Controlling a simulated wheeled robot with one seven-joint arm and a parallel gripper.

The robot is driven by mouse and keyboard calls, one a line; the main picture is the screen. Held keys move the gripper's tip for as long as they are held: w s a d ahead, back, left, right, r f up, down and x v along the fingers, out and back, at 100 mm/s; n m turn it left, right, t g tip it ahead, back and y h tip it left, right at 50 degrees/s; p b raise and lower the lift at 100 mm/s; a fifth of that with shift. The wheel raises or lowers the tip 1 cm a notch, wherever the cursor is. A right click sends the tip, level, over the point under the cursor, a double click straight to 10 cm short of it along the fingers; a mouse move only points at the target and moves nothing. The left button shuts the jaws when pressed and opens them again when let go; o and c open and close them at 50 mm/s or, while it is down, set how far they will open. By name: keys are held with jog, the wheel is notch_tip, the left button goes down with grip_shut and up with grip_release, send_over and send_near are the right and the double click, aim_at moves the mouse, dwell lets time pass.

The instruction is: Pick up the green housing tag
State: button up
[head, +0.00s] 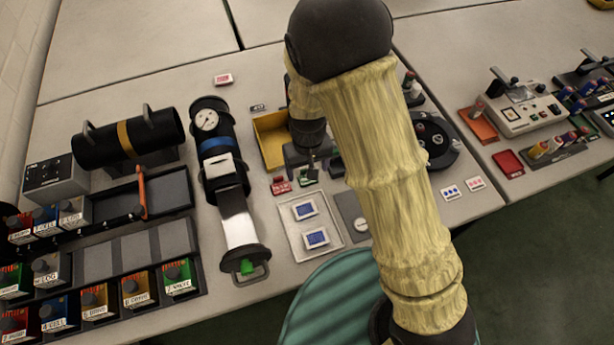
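A small green tag (308,177) lies on the table just right of two small red tags (280,186). My gripper (311,163) points down right above the green tag, with its fingertips at or very near it. The fingers are small and dark, and I cannot tell whether they are open or closed on the tag. Another green piece (247,267) sits at the near end of the sealed cylinder (215,150), which has a gauge and a blue band.
A yellow bin (270,140) stands just behind and left of my gripper. A white tray (311,247) with two blue-screened pieces lies in front. Left are a black cylinder (128,138) and racks of labelled blocks (95,300). A round black holder (435,140) stands right of my arm.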

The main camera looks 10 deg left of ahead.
jog(key=shift+w+f, duration=0.1)
jog(key=shift+w+d+f+p, duration=0.1)
jog(key=shift+w+f+p, duration=0.05)
jog(key=shift+f, duration=1.15)
jog(key=shift+w+f+p, duration=0.1)
jog(key=shift+f+p, duration=0.05)
jog(key=shift+f, duration=1.1)
jog(key=c, duration=1)
jog(key=shift+c, duration=0.2)
jog(key=shift+r, duration=0.15)
notch_tip(320, 180, up, 10)
